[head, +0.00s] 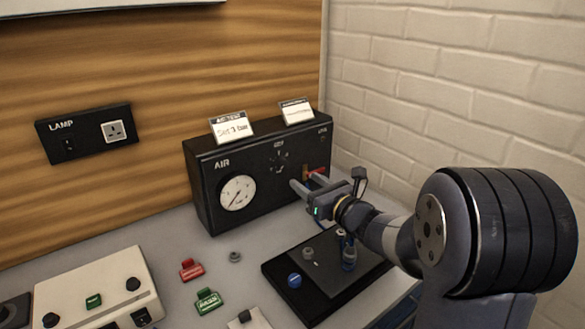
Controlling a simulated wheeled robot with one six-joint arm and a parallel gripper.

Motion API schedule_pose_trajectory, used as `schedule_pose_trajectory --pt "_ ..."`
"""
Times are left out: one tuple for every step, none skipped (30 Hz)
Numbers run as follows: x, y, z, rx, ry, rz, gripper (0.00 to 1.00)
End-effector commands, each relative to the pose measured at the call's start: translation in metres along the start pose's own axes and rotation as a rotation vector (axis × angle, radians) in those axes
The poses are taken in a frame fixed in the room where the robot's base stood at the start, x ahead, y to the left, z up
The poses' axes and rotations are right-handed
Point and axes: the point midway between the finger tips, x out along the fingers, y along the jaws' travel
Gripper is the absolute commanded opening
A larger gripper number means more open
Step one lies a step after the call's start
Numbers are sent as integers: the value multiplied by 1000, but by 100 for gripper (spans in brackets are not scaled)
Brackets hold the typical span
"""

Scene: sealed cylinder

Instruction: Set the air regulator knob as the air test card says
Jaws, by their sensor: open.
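The black air box (209,217) stands against the wooden wall, marked AIR. A round white gauge (237,192) is on its front, its needle toward the lower left. The air test card (231,127) stands on top; its handwriting looks like "Set 3 bar", but the digit is hard to read. The regulator knob (278,159) appears as a dark round shape among white scale marks right of the gauge; its setting is too small to read. My gripper (306,184) is open and empty, its fingers toward the box front, below and right of the knob.
A second card (296,111) stands on the box. A red and yellow part (318,171) is close behind my gripper. A black tray (280,279) with fittings lies in front. Red (191,270) and green (208,302) tagged pieces lie left. A brick wall closes the right.

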Motion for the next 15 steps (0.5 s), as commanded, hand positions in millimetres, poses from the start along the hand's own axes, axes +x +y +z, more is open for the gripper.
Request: schedule_pose_trajectory --pt "10 1 1 2 3 3 50" --pt "16 1 2 3 2 2 50" --pt "24 1 2 2 2 3 50" --pt "30 1 2 2 2 3 50" --pt "35 1 2 3 2 2 50" --pt "43 1 2 3 3 1 50" --pt "48 1 2 3 3 1 50" --pt "53 1 2 4 3 1 50" --pt "60 1 2 4 1 1 50" --pt "64 1 1 4 3 1 50" --pt "68 1 1 3 2 0 50" --pt "73 0 1 3 3 -1 50" --pt "76 0 1 3 3 -1 50" --pt "79 0 1 3 2 -1 50" --pt "82 0 1 3 1 -1 50"
